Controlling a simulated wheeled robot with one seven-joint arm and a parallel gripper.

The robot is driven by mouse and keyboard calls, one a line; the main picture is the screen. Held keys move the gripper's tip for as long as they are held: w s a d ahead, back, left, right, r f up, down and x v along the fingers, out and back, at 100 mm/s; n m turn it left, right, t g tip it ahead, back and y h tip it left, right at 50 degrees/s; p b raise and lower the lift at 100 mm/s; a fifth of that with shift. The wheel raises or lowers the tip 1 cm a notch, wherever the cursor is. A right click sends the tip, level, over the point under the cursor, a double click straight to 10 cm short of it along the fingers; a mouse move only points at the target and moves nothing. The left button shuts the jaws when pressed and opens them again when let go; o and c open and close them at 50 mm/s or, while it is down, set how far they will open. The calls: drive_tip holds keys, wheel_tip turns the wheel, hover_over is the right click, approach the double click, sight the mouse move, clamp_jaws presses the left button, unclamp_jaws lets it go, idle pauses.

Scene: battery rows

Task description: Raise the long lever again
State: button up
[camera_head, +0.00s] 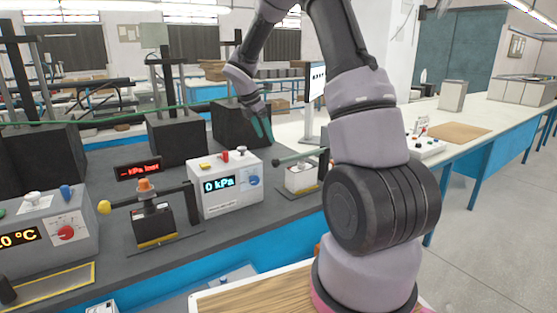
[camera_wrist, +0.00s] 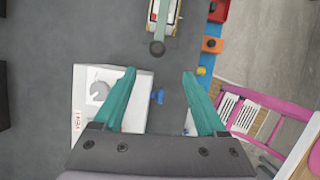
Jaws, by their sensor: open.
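One lever (camera_head: 300,157) has a grey-green bar with a dark ball knob at its left end. It lies nearly level above a small white block on a yellow-edged base. It also shows at the top of the wrist view (camera_wrist: 161,25), its knob just beyond my fingertips. Another lever (camera_head: 172,191) has a dark bar and a yellow knob, and passes over a black block with an orange top. I cannot tell which is the long one. My gripper (camera_head: 263,129) is open and empty, its teal fingers above and behind the white gauge box. It also shows in the wrist view (camera_wrist: 159,73).
The white gauge box (camera_head: 225,190) reads 0 kPa, and a red display (camera_head: 138,170) reads "kPa lost". It lies below my fingers in the wrist view (camera_wrist: 138,115). A temperature box (camera_head: 50,232) stands left. Black blocks with posts (camera_head: 175,138) stand behind on the dark bench.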

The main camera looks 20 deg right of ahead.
sight(274, 159)
drive_tip(key=shift+n, duration=0.4)
drive_tip(key=x, duration=1.2)
drive_tip(key=shift+w+f, duration=0.1)
drive_tip(key=shift+w, duration=0.3)
clamp_jaws()
idle(0.4)
